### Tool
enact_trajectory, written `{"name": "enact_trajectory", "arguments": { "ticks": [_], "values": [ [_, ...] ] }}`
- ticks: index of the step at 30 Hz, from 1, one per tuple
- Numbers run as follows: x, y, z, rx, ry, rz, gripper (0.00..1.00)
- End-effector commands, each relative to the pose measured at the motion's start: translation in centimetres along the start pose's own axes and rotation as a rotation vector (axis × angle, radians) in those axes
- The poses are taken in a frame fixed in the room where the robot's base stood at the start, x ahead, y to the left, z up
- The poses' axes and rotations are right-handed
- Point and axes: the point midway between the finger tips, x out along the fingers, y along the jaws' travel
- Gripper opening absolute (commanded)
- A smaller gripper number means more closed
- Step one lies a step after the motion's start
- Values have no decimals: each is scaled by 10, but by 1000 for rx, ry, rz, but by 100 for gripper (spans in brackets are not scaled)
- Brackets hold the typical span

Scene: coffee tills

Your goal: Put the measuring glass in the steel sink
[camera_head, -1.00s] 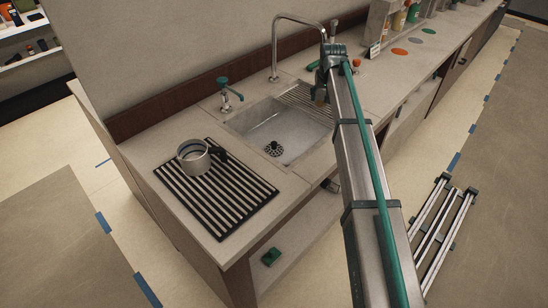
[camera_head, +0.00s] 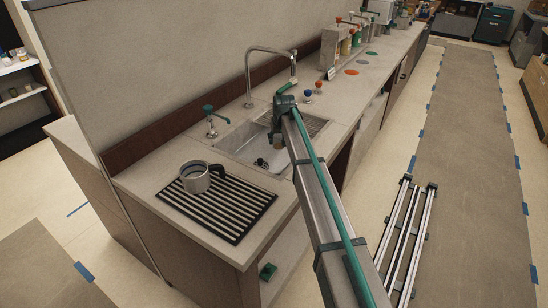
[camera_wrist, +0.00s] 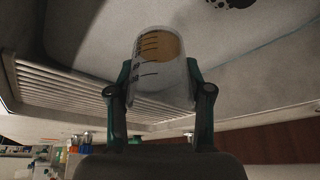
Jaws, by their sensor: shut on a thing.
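The measuring glass (camera_wrist: 160,60) is a clear cup with dark markings and an amber patch showing in it. My gripper (camera_wrist: 162,72) is shut on it, one finger on each side. In the head view, a small part of the glass (camera_head: 278,142) shows beside my arm, which hides most of the fingers. The steel sink (camera_head: 236,139) is set in the counter, with a dark drain and a ribbed drainboard (camera_wrist: 85,92). The glass is held over the sink area; its height above the basin floor is hard to tell.
A tall curved tap (camera_head: 248,75) and a green-handled tap (camera_head: 211,120) stand at the sink's back edge. A grey jug (camera_head: 194,178) sits on a striped mat (camera_head: 233,222) to the left. Dispensers (camera_head: 338,45) stand farther along the counter.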

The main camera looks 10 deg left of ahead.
Motion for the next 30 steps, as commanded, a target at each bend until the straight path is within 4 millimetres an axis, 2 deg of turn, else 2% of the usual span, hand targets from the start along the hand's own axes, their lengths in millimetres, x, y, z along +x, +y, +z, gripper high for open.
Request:
{"name": "enact_trajectory", "arguments": {
  "ticks": [4,18,30],
  "values": [
    [23,0,10,0,-2,0,12],
    [66,0,28,0,0,0,12],
    [72,0,30,0,1,0,12]
  ]
}}
